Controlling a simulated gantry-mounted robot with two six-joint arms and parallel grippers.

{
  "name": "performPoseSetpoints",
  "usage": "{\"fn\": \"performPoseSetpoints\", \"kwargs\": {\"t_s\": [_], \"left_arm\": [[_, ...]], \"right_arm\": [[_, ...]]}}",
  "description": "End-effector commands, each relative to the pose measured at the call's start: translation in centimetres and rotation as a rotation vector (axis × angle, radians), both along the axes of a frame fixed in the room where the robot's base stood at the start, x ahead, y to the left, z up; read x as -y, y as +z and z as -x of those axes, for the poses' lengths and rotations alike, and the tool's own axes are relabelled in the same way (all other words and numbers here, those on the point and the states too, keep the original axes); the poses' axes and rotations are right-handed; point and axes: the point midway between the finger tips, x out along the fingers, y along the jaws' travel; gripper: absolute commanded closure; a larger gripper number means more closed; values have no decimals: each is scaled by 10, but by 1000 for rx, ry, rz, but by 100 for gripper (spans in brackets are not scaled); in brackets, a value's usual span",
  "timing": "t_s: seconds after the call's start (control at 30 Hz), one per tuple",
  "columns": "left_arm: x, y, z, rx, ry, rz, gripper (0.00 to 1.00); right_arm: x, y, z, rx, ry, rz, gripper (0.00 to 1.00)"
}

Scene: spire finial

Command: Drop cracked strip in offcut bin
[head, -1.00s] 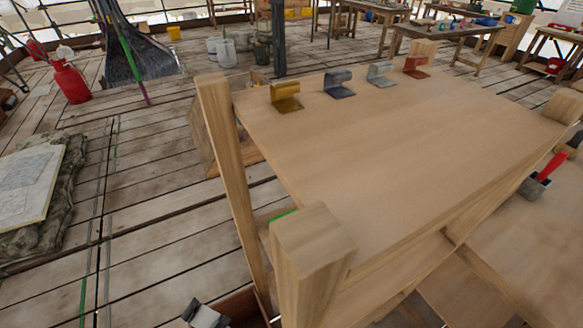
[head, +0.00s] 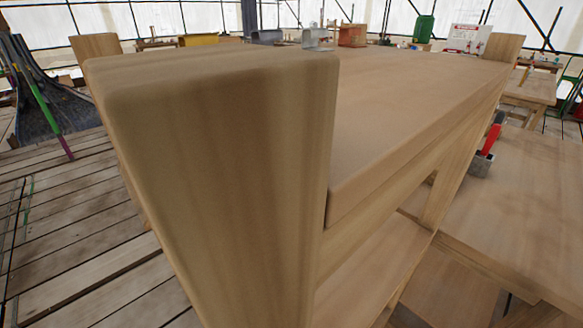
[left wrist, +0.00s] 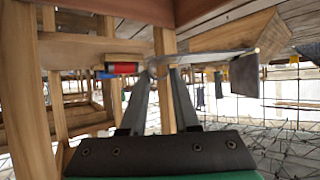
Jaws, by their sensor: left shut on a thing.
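My left gripper (left wrist: 157,75) shows in the left wrist view, its two dark fingers closing together at the tips. It is shut on a thin grey strip (left wrist: 215,54) that reaches out to the right, roughly level. Any crack is too small to make out. A reddish-brown wooden box (left wrist: 130,8) shows at the top of that view, close to the strip; I cannot tell for sure whether it is the offcut bin. Neither gripper shows in the head view, where a thick wooden post (head: 220,180) fills the middle. My right gripper is out of view.
A wooden bench top (head: 420,90) with several small coloured blocks at its far end lies behind the post. A red-handled tool (head: 484,155) is at the right. A red and blue cylinder (left wrist: 122,68) is beside the left fingers. Plank floor (head: 70,230) is open at left.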

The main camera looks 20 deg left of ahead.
Motion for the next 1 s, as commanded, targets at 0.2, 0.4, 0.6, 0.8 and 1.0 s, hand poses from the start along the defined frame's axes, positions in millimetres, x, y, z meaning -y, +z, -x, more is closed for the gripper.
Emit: {"fn": "performPoseSetpoints", "kwargs": {"t_s": [0.2,0.4,0.6,0.8,1.0], "left_arm": [[0,-27,-1,2,0,0,100],[0,-26,-1,3,1,-1,100],[0,-26,0,2,1,-1,47],[0,-26,0,2,0,0,35],[1,-25,0,0,-3,1,35]], "right_arm": [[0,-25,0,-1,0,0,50],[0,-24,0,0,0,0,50],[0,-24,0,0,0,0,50],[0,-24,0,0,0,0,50],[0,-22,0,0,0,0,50]]}}
